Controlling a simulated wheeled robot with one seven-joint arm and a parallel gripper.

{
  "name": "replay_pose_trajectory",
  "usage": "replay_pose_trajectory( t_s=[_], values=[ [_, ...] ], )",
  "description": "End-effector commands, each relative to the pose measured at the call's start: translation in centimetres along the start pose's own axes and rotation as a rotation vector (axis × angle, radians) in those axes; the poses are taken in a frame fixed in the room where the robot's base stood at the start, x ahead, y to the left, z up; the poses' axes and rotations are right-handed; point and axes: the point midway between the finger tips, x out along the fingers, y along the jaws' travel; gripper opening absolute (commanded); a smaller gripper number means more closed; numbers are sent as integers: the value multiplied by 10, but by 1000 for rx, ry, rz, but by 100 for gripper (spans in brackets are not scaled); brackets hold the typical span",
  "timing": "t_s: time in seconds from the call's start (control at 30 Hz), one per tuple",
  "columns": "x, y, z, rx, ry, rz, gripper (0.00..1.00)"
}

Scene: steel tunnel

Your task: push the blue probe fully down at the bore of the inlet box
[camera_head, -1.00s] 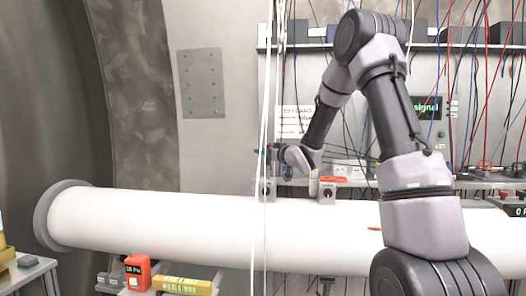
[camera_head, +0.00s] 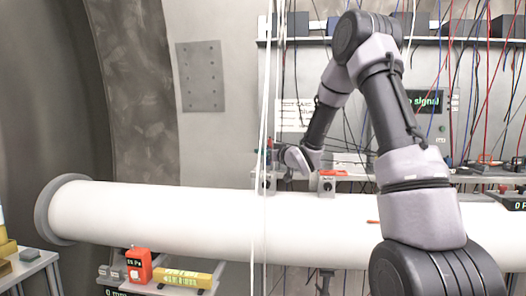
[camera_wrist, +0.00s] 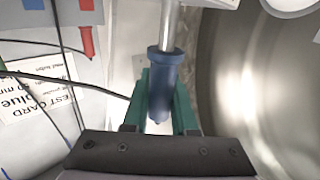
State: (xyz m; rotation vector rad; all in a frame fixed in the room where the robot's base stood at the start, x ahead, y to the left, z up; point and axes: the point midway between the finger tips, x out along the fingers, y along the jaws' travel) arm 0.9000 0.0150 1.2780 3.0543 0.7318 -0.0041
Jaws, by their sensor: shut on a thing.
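The blue probe (camera_wrist: 163,75) has a blue handle with a collar and a bright steel rod. In the wrist view my gripper (camera_wrist: 160,98) has its green fingers shut around the handle. The rod runs out of the top of the picture, so its tip and the bore are not visible there. In the head view my gripper (camera_head: 268,158) is small, at the end of the bent arm. It is just above a small grey box (camera_head: 264,185) on the white pipe, likely the inlet box. White cords partly cover both. How deep the rod sits cannot be told.
A second box with an orange top (camera_head: 327,183) stands on the white pipe (camera_head: 170,215) to the right. White cords (camera_head: 262,90) hang before the gripper. An orange meter (camera_head: 138,265) and a yellow device (camera_head: 183,276) lie below the pipe. A printed card (camera_wrist: 45,95) shows at left.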

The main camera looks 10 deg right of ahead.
Motion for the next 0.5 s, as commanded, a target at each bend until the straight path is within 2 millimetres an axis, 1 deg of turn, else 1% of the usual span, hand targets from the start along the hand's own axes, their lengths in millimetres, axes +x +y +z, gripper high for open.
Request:
replay_pose_trajectory(
  t_s=[0.5],
  values=[
    [0, 0, 13, 2, 0, 1, 0]
  ],
)
